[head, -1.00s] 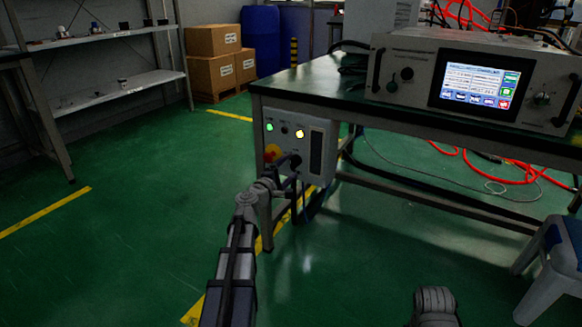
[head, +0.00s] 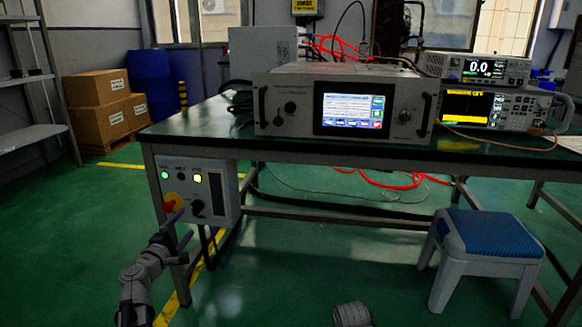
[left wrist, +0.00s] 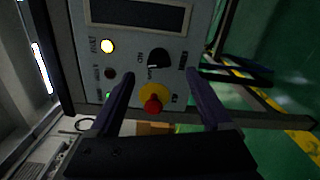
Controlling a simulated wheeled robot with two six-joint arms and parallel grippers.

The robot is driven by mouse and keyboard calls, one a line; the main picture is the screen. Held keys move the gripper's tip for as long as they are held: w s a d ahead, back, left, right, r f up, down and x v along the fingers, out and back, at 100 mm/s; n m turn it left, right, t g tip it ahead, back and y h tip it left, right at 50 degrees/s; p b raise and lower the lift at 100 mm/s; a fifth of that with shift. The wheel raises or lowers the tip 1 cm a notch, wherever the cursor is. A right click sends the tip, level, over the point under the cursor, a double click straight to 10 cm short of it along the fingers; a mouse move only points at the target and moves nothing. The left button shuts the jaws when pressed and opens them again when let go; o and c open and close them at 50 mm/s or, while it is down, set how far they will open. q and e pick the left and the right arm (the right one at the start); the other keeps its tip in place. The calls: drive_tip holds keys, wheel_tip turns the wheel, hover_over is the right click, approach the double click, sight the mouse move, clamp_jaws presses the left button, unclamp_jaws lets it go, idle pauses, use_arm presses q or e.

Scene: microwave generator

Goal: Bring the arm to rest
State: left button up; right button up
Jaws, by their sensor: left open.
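My left arm reaches up from the lower left in the head view. Its gripper (head: 178,230) is in front of the lower left part of a white control box (head: 226,196) under the table. In the left wrist view the two dark fingers (left wrist: 160,84) are apart with nothing held between them. Beyond them are a red button on a yellow base (left wrist: 153,103) and a black rotary switch (left wrist: 160,57). I cannot tell whether a finger touches the box. A grey rounded part of mine shows at the bottom edge of the head view; my right gripper is not seen.
The green table (head: 200,124) carries a generator with a lit screen (head: 352,113) and other instruments (head: 486,108). A blue-topped stool (head: 490,235) stands at the right. Cartons (head: 104,107) are at the far left. The green floor between arm and stool is clear.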

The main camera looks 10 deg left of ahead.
use_arm(q)
drive_tip(key=s+d+f+m+g+h+p, duration=0.15)
drive_tip(key=d+m+g+h+p, duration=0.75)
drive_tip(key=d, duration=1.6)
drive_tip(key=s+d+f+m+g+y+p, duration=0.2)
drive_tip(key=s+d+m+g+y+p, duration=0.15)
drive_tip(key=s+d+m, duration=0.45)
drive_tip(key=s+d+f+m+g+y+p, duration=0.35)
drive_tip(key=s+d+m+g, duration=0.2)
drive_tip(key=s, duration=0.45)
drive_tip(key=s+r+m+y+p, duration=0.2)
drive_tip(key=s+r+y, duration=0.2)
wheel_tip(320, 180, up, 37)
drive_tip(key=p, duration=3.7)
drive_tip(key=shift+w+a+f, duration=0.15)
drive_tip(key=shift+w, duration=0.05)
